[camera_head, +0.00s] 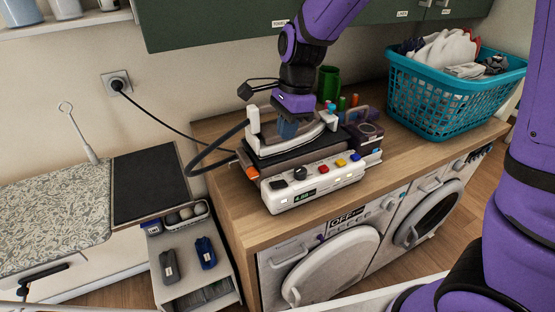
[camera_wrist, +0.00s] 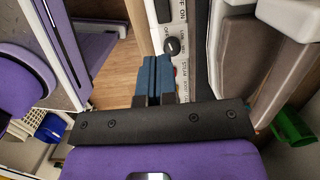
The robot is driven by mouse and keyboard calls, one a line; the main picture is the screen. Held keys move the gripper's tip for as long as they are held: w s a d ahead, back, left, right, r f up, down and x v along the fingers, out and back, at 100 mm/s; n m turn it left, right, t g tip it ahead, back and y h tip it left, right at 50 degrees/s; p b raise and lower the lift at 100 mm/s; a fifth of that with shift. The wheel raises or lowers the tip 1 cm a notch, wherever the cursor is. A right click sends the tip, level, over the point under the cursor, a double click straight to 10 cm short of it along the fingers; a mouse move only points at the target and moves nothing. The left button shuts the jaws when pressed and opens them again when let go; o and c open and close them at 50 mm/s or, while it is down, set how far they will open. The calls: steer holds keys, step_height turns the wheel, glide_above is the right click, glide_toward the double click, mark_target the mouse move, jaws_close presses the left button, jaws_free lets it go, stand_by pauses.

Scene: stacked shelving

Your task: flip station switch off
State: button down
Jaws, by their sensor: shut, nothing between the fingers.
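The station (camera_head: 318,188) is a white unit on the wooden counter, with a front panel of controls. A black rocker switch (camera_head: 279,185) sits at the panel's left end. It also shows at the top edge of the wrist view (camera_wrist: 163,10), next to "OFF" and "ON" lettering; its position is unclear. A black round knob (camera_head: 300,173) is beside it. My gripper (camera_head: 288,130) is above the station, behind the front panel in the head view. In the wrist view its blue fingers (camera_wrist: 153,72) are together and empty, overlapping the panel near the knob; contact is unclear.
A teal laundry basket (camera_head: 430,95) stands at right and a green mug (camera_head: 329,82) behind. Dark cabinets (camera_head: 220,25) hang above.

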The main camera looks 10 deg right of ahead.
mark_target(270, 183)
steer(key=shift+w+a, duration=0.3)
steer(key=shift+a, duration=0.25)
steer(key=a+f, duration=0.1)
steer(key=f, duration=0.8)
steer(key=a+f, duration=0.1)
steer(key=f, duration=0.3)
steer(key=shift+s+a+f, duration=0.3)
steer(key=shift+s+f, duration=0.05)
steer(key=shift+f, duration=0.05)
